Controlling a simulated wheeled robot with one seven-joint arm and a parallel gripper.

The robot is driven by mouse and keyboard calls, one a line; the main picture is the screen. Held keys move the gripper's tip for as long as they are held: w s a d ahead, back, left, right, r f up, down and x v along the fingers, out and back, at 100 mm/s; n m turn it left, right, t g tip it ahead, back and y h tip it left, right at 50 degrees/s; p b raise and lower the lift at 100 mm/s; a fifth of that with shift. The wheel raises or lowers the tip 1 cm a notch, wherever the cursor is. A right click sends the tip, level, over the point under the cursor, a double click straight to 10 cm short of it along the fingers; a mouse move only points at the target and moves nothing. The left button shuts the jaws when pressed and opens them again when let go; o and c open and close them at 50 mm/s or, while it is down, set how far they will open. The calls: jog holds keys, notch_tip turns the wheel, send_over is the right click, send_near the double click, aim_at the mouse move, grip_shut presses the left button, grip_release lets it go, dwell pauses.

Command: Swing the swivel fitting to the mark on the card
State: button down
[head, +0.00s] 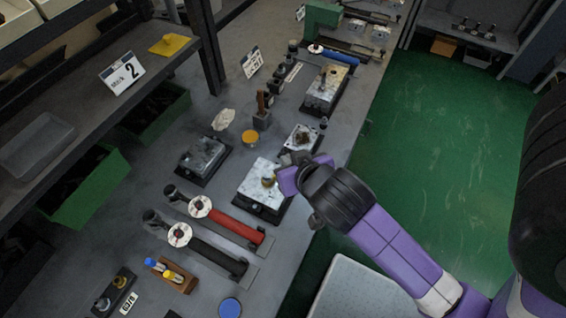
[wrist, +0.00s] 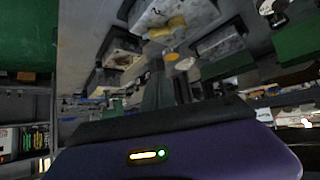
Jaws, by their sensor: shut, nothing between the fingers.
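A brass-coloured fitting (head: 269,181), which looks like the swivel fitting, sits on a pale block (head: 258,190) with a dark base on the bench. In the wrist view a yellow-brass fitting (wrist: 166,29) shows on a pale face with a small dark mark near it; I cannot tell whether that face is the card. My gripper (head: 289,163) is at the block's upper right side, close to the fitting; contact cannot be made out. Its dark fingers (wrist: 166,92) are shut and empty in the wrist view. The purple wrist hides part of the block's right edge.
Another block (head: 203,155) stands to the left, and a smaller one (head: 301,138) just behind my gripper. Red (head: 235,229) and black (head: 215,255) handled tools lie in front. A yellow disc (head: 250,137) lies behind. The green floor (head: 440,140) at right is clear.

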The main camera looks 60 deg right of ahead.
jog(key=x, duration=0.9)
jog(key=shift+w+d+f, duration=0.15)
jog(key=shift+w, duration=0.05)
jog(key=shift+s+a+f, duration=0.3)
jog(key=shift+s+a, duration=0.05)
jog(key=shift+s, duration=0.15)
jog(key=shift+s+a+f, duration=0.25)
jog(key=shift+s+a, duration=0.15)
jog(key=shift+s, duration=0.1)
jog(key=shift+s+a+f, duration=0.4)
jog(key=shift+s, duration=0.1)
jog(key=shift+s+a+m+g+h, duration=0.2)
jog(key=shift+m+g+h, duration=0.25)
jog(key=shift+m, duration=0.25)
jog(key=shift+s+a+m+g+h, duration=0.25)
jog(key=shift+m+g+h, duration=0.25)
jog(key=shift+m, duration=0.3)
jog(key=m+g, duration=0.1)
jog(key=a+m+g+h, duration=0.1)
jog(key=m+g, duration=0.1)
jog(key=m, duration=0.1)
jog(key=shift+s+a+h, duration=0.2)
jog(key=shift+s+h, duration=0.05)
jog(key=shift+s, duration=0.05)
jog(key=shift+s+a, duration=0.2)
jog(key=shift+a, duration=0.25)
jog(key=shift+a+p, duration=0.15)
jog(key=shift+p, duration=0.15)
